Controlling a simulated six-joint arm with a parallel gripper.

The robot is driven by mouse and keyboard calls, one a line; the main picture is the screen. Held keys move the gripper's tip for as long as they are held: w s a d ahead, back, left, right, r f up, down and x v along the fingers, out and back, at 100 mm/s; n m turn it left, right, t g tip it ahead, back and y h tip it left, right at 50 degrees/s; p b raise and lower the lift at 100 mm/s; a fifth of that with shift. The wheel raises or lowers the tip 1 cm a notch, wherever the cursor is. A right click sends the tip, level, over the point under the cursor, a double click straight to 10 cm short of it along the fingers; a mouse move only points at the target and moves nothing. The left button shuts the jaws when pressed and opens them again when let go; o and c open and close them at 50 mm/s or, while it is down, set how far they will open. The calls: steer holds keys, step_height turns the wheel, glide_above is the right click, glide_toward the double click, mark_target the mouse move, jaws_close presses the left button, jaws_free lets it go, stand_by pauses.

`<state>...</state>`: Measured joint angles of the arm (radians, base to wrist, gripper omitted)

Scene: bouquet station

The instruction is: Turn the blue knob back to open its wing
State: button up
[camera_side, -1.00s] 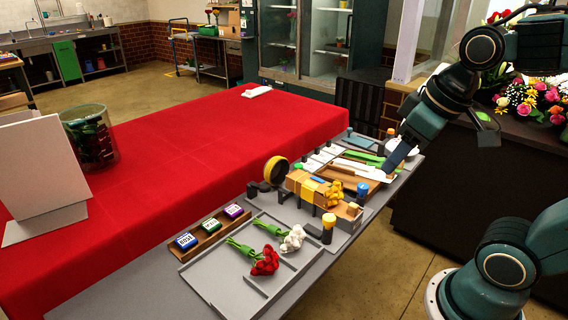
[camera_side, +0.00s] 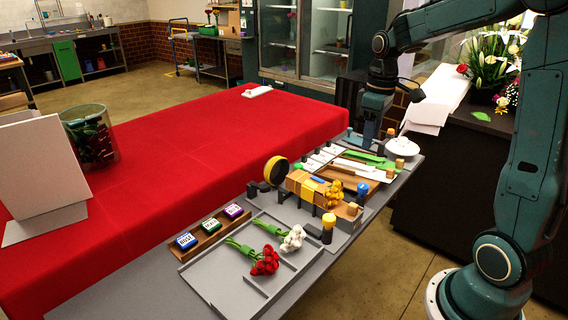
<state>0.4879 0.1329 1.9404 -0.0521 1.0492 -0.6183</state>
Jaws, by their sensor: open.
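The blue knob (camera_side: 363,187) shows as a small blue cap at the right edge of the bouquet fixture (camera_side: 305,187). Yellow flowers (camera_side: 333,194) lie in the fixture to the left of the knob. Which part is the knob's wing, and whether it is open or closed, I cannot tell at this size. My gripper (camera_side: 369,138) points down over the far end of the grey table, behind the knob and apart from it. It is open, with nothing seen in it; its fingertips are small and hard to make out.
Black posts with yellow caps, one at the front (camera_side: 328,223), stand around the fixture. A grey tray (camera_side: 215,272) with red and white flowers lies in front. A wooden tray (camera_side: 352,174) and a white round lidded dish (camera_side: 401,147) are near my gripper.

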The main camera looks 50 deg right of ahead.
mark_target(364, 185)
steer(key=shift+w+d+f, duration=0.2)
steer(key=shift+d+f, duration=0.2)
steer(key=shift+d, duration=0.2)
steer(key=shift+w+d+f, duration=0.15)
steer(key=shift+d+f, duration=0.25)
steer(key=shift+d, duration=0.15)
steer(key=shift+f, duration=0.2)
steer(key=f, duration=1.3)
steer(key=shift+a+f, duration=0.2)
steer(key=shift+a, duration=0.1)
steer(key=c, duration=1)
